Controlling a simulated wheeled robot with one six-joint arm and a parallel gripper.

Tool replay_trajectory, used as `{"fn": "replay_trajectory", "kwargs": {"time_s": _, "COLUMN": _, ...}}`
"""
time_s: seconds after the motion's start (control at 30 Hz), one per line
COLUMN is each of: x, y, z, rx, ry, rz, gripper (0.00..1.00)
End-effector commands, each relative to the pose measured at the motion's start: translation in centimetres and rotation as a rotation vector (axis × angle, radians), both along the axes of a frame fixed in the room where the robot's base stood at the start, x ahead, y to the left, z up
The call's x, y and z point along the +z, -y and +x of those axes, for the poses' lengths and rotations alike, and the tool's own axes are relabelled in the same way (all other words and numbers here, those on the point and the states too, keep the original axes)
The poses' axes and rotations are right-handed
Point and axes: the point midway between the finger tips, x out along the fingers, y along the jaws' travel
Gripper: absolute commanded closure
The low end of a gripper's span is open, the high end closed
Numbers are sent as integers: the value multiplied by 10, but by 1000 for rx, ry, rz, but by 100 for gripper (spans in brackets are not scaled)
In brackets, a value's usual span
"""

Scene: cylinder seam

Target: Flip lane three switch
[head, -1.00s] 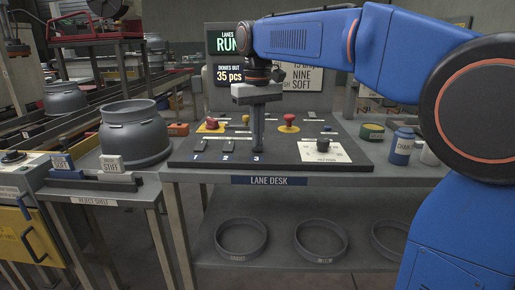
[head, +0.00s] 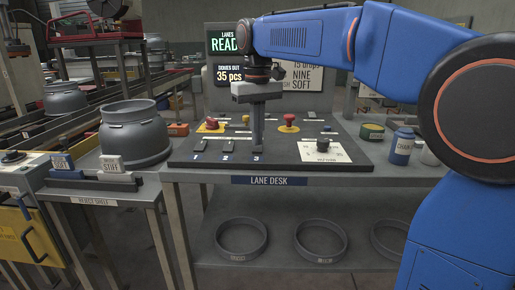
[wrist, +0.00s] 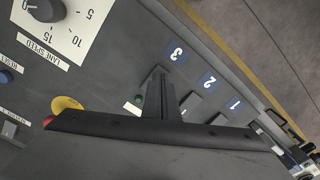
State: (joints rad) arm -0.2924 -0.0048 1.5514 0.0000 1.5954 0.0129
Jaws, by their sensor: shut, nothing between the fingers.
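The lane desk panel (head: 185,160) carries switches labelled 1, 2 and 3. The blue 3 label (head: 257,157) is in front of my gripper (head: 257,148), whose shut fingers point down at the lane three switch. The switch is mostly hidden behind the fingers. In the wrist view, my gripper (wrist: 160,85) is over the switch beside the 3 label (wrist: 176,53); I cannot tell if they touch. The lane two switch (head: 228,145) and lane one switch (head: 202,145) lie to the left. The upper screen (head: 224,42) shows LANES and green READ, cut off by my arm.
Red buttons on yellow bases stand behind the switches, one left (head: 211,123) and one right (head: 288,122). A lane speed dial (head: 323,146) is to the right. A grey pot (head: 134,135) stands left of the desk; a blue jar (head: 402,147) stands right.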

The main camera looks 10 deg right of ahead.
Motion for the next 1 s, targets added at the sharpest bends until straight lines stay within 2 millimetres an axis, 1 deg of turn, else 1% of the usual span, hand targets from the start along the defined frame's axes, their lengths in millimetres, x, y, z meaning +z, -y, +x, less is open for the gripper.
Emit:
{"fn": "replay_trajectory", "kwargs": {"time_s": 0.7, "x": 47, "y": 0, "z": 0, "rx": 0, "ry": 2, "rz": 1, "gripper": 100}}
{"fn": "replay_trajectory", "kwargs": {"time_s": 0.87, "x": 55, "y": 0, "z": 0, "rx": 0, "ry": 1, "rz": 0, "gripper": 100}}
{"fn": "replay_trajectory", "kwargs": {"time_s": 1.0, "x": 58, "y": 0, "z": 0, "rx": 0, "ry": 1, "rz": 0, "gripper": 100}}
